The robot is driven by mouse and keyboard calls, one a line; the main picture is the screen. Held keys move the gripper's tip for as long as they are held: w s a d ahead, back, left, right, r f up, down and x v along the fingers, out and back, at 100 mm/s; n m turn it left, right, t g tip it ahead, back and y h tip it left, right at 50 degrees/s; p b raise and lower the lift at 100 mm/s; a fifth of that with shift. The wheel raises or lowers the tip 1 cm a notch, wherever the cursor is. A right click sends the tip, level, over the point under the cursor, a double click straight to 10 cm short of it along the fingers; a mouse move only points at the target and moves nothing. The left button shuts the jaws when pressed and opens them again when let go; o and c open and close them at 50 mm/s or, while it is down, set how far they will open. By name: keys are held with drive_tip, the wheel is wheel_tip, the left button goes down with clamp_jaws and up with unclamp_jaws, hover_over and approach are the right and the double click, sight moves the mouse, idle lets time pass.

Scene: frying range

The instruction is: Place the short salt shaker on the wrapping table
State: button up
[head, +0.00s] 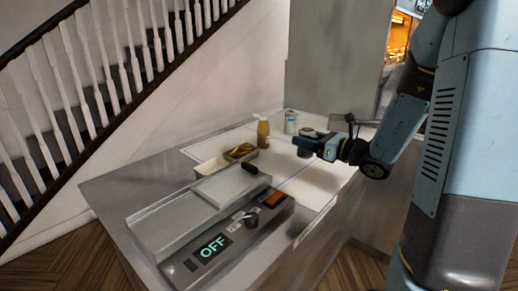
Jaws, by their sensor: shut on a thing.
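A short pale grey shaker (305,153) shows at my gripper (306,141), over the far right part of the wrapping table (110,186). My gripper reaches in from the right and is shut on this shaker, which looks upright. The fingers hide its middle, leaving only its top and bottom in sight. I cannot tell whether its base touches the tabletop. A taller pale shaker or can (291,121) stands just behind and to the left.
A yellow-brown bottle (263,133) and a small open box (240,153) with brownish contents stand left of my gripper. A grey wrapping machine (205,215) with an OFF display fills the near part. A tall grey panel (335,65) rises behind. Pale tabletop is clear below my gripper.

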drive_tip(key=shift+w+d, duration=0.1)
drive_tip(key=shift+w, duration=0.5)
drive_tip(key=shift+w+d+f, duration=0.85)
drive_tip(key=shift+w+f, duration=0.75)
drive_tip(key=shift+w, duration=0.4)
drive_tip(key=shift+w+d+f, duration=0.8)
drive_tip(key=shift+w+f, duration=0.75)
drive_tip(key=shift+w, duration=0.4)
drive_tip(key=shift+w+d+f, duration=0.85)
drive_tip(key=shift+w+f, duration=0.75)
drive_tip(key=shift+w, duration=0.4)
wheel_tip(320, 180, down, 3)
drive_tip(key=shift+w+f, duration=0.15)
drive_tip(key=o, duration=1.2)
